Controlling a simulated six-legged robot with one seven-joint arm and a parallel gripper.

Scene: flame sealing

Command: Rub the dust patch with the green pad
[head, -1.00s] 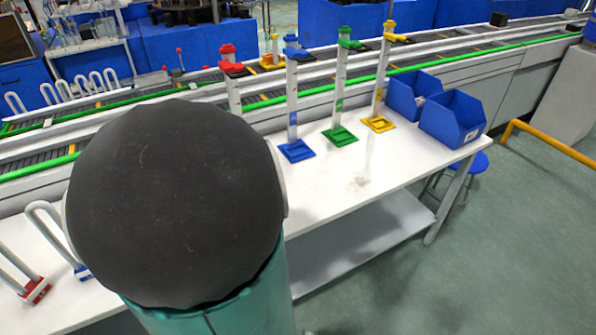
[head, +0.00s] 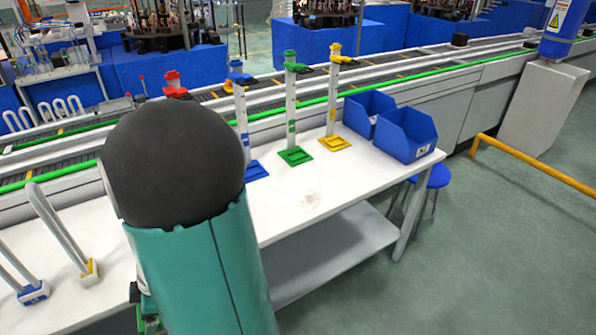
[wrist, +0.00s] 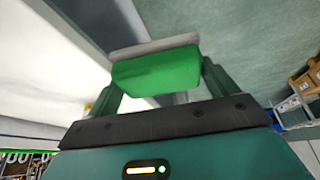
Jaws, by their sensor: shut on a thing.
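In the wrist view my gripper (wrist: 157,82) is shut on the green pad (wrist: 157,72), a green block with a grey layer on its far side. The pad appears clear of any surface, with the white table and the floor blurred beyond it. In the head view the dust patch (head: 310,200) is a faint brownish smudge on the white table (head: 345,185), near its front edge and right of my arm. My gripper and the pad are hidden behind my arm in the head view.
Red, blue, green (head: 296,155) and yellow (head: 335,143) stands line the table's back. Two blue bins (head: 405,140) sit at its right end. U-shaped tubes in small bases (head: 90,272) stand at left. A conveyor (head: 300,100) runs behind. The table around the dust is clear.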

